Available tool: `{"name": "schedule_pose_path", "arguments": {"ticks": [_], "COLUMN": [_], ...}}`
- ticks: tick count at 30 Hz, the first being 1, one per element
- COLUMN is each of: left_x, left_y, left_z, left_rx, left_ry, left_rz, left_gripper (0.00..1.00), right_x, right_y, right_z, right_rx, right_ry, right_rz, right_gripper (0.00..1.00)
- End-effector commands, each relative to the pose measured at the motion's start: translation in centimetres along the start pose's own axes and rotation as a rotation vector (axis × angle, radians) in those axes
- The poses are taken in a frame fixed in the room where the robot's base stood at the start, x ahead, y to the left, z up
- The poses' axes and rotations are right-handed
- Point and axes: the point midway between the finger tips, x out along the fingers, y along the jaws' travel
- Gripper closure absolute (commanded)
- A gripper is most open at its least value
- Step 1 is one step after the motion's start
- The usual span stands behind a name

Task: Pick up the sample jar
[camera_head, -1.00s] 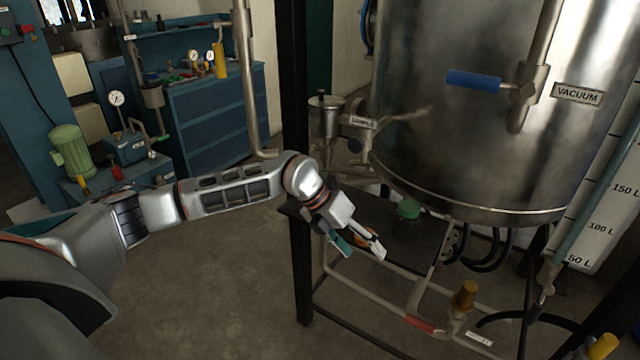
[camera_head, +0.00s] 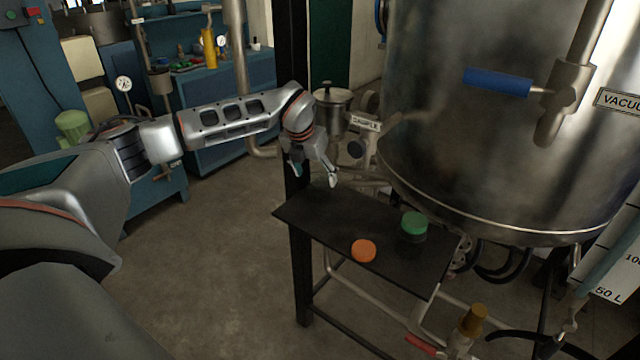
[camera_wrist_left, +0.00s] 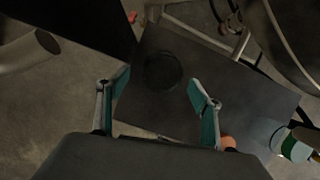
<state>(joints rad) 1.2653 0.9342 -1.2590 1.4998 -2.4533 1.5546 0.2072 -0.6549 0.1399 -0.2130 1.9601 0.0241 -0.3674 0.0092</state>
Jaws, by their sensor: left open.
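A jar with a green lid (camera_head: 413,223) stands on the dark shelf (camera_head: 325,215) below the steel vessel; its body is dark and hard to make out. It seems to show at the right edge of the left wrist view (camera_wrist_left: 293,147), with green and white parts. An orange round lid or cap (camera_head: 363,250) lies nearer the front; it is partly hidden by a finger in the wrist view (camera_wrist_left: 229,142). My left gripper (camera_head: 316,180) is open and empty over the far left end of the shelf, apart from both. My right gripper is out of view.
A dark round patch or disc (camera_wrist_left: 162,71) lies between my fingers in the wrist view. The sample valve (camera_head: 365,124) and a steel pot (camera_head: 332,108) are close behind my gripper. The large vessel (camera_head: 480,130) overhangs the right. A dark post (camera_head: 296,240) stands at the shelf's left.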

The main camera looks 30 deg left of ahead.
Motion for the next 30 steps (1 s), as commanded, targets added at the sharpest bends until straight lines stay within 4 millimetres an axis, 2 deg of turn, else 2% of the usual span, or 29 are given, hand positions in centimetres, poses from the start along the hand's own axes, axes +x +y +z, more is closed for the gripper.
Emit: {"name": "schedule_pose_path", "arguments": {"ticks": [4,10,14,20,25,26,30], "left_x": [1.8,4.5,5.2,5.3,5.3,5.2,5.2], "left_y": [-0.1,-0.2,-0.2,-0.2,-0.2,-0.2,-0.2], "left_z": [-0.1,-0.1,-0.1,-0.1,-0.1,-0.1,0.0], "left_rx": [0.000,0.000,0.001,0.001,0.001,0.001,0.001], "left_ry": [0.003,0.002,0.000,0.000,0.000,0.000,-0.001], "left_rz": [-0.001,-0.002,-0.002,-0.002,-0.002,-0.002,-0.002], "left_gripper": [0.34,0.34,0.34,0.34,0.76,0.79,0.79], "right_x": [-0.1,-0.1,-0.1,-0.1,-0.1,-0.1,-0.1], "right_y": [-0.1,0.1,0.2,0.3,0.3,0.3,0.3], "right_z": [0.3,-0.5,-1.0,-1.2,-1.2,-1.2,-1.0], "right_rx": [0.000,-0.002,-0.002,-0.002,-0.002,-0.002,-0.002], "right_ry": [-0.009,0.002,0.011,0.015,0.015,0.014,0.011], "right_rz": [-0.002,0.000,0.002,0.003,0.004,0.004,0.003], "right_gripper": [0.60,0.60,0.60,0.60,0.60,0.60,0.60]}}
